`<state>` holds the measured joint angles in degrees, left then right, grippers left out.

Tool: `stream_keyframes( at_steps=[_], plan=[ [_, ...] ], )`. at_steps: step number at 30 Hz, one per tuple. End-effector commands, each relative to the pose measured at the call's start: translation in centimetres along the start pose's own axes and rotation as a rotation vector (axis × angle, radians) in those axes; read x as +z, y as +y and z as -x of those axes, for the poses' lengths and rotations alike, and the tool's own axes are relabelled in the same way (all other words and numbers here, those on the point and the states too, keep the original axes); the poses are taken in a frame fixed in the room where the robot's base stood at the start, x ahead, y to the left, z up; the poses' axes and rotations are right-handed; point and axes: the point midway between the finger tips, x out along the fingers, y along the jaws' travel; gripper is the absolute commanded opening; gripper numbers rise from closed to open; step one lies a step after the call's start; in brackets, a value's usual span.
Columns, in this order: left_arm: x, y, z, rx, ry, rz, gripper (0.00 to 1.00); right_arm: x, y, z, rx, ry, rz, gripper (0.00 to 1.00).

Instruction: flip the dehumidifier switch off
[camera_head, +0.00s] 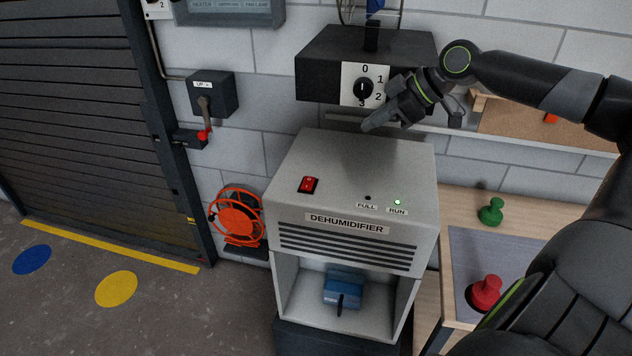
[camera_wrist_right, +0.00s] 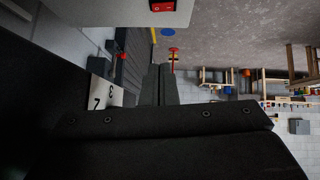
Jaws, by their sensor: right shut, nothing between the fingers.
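The dehumidifier (camera_head: 350,160) is a light grey box with a sloping top panel. Its red rocker switch (camera_head: 308,185) is on the left of that panel. The switch also shows at the top edge of the right wrist view (camera_wrist_right: 168,6). The RUN light (camera_head: 397,202) glows green and the FULL light (camera_head: 367,198) is dark. My right gripper (camera_head: 368,127) is shut and empty, above the back of the dehumidifier, to the right of and apart from the switch. Its closed fingers also show in the right wrist view (camera_wrist_right: 158,70). My left gripper is not in view.
A dark box with a numbered dial (camera_head: 363,88) is on the wall close behind my right gripper. A wall lever box (camera_head: 212,95) and an orange cable reel (camera_head: 237,216) are to the left. A bench with green (camera_head: 491,212) and red (camera_head: 485,292) knobs is at right.

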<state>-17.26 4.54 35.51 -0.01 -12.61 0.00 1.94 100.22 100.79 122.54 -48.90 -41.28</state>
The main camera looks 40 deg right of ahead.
Motion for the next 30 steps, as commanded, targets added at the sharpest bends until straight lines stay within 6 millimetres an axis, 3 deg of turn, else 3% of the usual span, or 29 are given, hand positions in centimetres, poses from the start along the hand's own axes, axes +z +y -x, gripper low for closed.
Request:
stream_keyframes(
  at_steps=[1,5,7,17,30],
  plan=[
    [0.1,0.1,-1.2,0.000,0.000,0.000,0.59,0.3,0.0,-0.6,0.003,0.004,0.001,0.00],
    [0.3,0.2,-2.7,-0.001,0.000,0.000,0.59,0.4,0.1,-1.0,0.012,-0.002,-0.003,0.00],
    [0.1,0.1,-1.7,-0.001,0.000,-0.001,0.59,0.1,0.1,-0.9,0.007,0.000,-0.005,0.00],
    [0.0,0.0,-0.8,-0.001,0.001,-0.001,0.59,0.0,0.1,-3.2,0.008,0.000,-0.005,0.00],
    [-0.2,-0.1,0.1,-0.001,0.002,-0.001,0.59,0.0,0.2,-7.7,0.008,-0.001,-0.008,0.00]
  ],
)
